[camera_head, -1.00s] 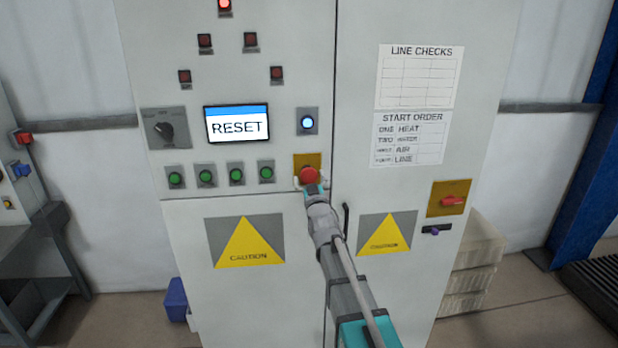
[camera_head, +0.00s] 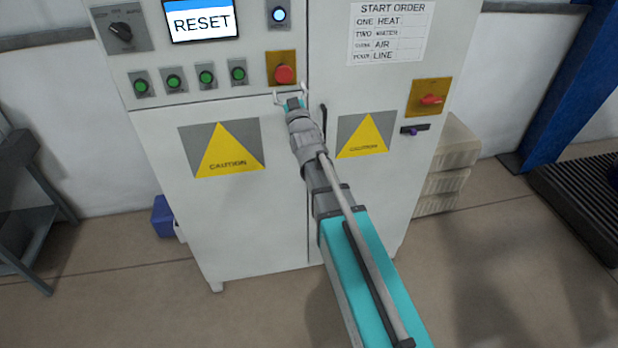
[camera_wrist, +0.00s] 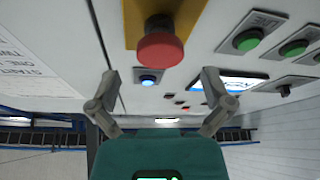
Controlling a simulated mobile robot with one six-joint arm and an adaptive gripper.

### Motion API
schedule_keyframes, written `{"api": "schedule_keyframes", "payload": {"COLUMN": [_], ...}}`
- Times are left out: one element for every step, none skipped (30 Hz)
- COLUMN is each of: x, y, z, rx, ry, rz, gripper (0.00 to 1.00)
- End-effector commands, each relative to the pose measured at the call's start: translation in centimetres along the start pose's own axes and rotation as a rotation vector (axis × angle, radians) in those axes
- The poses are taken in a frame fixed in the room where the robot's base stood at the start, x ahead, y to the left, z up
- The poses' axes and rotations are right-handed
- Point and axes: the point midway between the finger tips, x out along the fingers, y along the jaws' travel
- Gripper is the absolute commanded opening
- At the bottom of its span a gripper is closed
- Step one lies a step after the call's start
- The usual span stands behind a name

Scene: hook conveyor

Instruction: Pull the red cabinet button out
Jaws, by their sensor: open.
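The red cabinet button (camera_head: 284,75) is a round mushroom head on a yellow plate (camera_head: 281,56) on the cabinet's left door, near the middle seam. In the wrist view the red button (camera_wrist: 160,48) stands out from its plate on a dark stem. My gripper (camera_head: 289,92) is just below the button in the head view, with its fingers spread and nothing between them. In the wrist view the two fingers of my gripper (camera_wrist: 157,75) are wide apart, and the button shows above the gap, apart from both fingers.
Several green buttons (camera_head: 207,76) and a dark rotary switch (camera_head: 121,32) sit left of the red button. A screen (camera_head: 200,20) reads RESET. A red switch (camera_head: 431,100) is on the right door. A dark door handle (camera_head: 323,118) is close to my arm.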

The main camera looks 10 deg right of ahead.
Motion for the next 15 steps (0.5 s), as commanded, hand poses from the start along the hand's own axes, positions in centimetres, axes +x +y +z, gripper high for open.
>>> {"api": "schedule_keyframes", "payload": {"x": [-1.2,-1.6,-2.2,-2.6,-3.0,-3.6,-4.0,-4.4,-4.9,-5.3,-5.7,-6.2,-6.5,-6.9,-7.4], "y": [0.0,0.0,0.0,0.0,0.0,0.0,0.0,0.0,0.0,0.0,0.0,0.0,0.0,0.0,0.0], "z": [0.1,0.1,0.1,0.1,0.1,0.1,0.1,0.1,0.1,0.1,0.1,0.1,0.1,0.1,0.1], "rx": [0.000,0.000,-0.001,-0.001,-0.001,-0.001,-0.001,-0.001,-0.001,-0.001,-0.001,-0.001,-0.002,-0.001,-0.001], "ry": [0.000,0.000,0.000,0.000,0.000,0.000,0.000,0.000,0.000,0.000,0.000,0.000,0.000,0.000,0.000], "rz": [0.000,0.000,0.000,0.000,0.000,0.000,0.000,0.000,0.000,0.000,0.000,0.000,0.000,0.000,0.000], "gripper": [1.00,1.00,1.00,1.00,1.00,1.00,1.00,1.00,1.00,1.00,1.00,1.00,1.00,1.00,1.00]}}
